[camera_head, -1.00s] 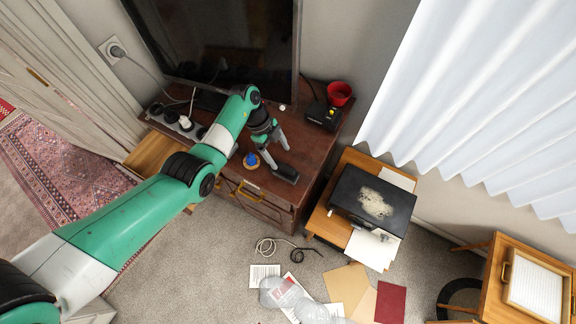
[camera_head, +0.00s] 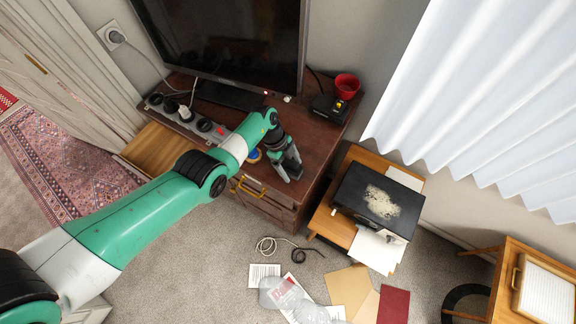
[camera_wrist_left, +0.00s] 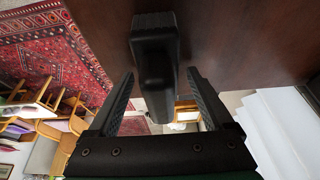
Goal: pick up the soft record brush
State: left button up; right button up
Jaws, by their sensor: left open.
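The record brush is a dark, elongated block (camera_wrist_left: 154,48) in the left wrist view, lying at the edge of the brown wooden cabinet top (camera_head: 318,138). My left gripper (camera_wrist_left: 160,76) is open, with one finger on each side of the brush's near end. I see gaps between both fingers and the brush. In the head view the left gripper (camera_head: 289,172) comes down over the front right of the cabinet top, and the brush is mostly hidden there by the fingers. My right gripper is not in view.
A power strip (camera_head: 185,118), a television (camera_head: 222,40), a black box (camera_head: 329,108) and a red cup (camera_head: 346,86) stand behind. An open drawer (camera_head: 155,150) juts out at left.

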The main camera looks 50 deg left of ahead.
aim_at(291, 162)
pick_arm(q)
grip_shut()
jog(key=shift+r, duration=0.15)
jog(key=shift+r+p, duration=0.25)
jog(key=shift+p, duration=0.05)
notch_tip(291, 162, up, 3)
jog(key=shift+f+p, duration=0.1)
jog(key=shift+p, duration=1.05)
jog(key=s+d+r+p, duration=0.6)
jog(key=s+r+p, duration=0.3)
jog(key=s, duration=0.3)
jog(key=shift+s+d+r, duration=0.2)
jog(key=shift+r, duration=0.05)
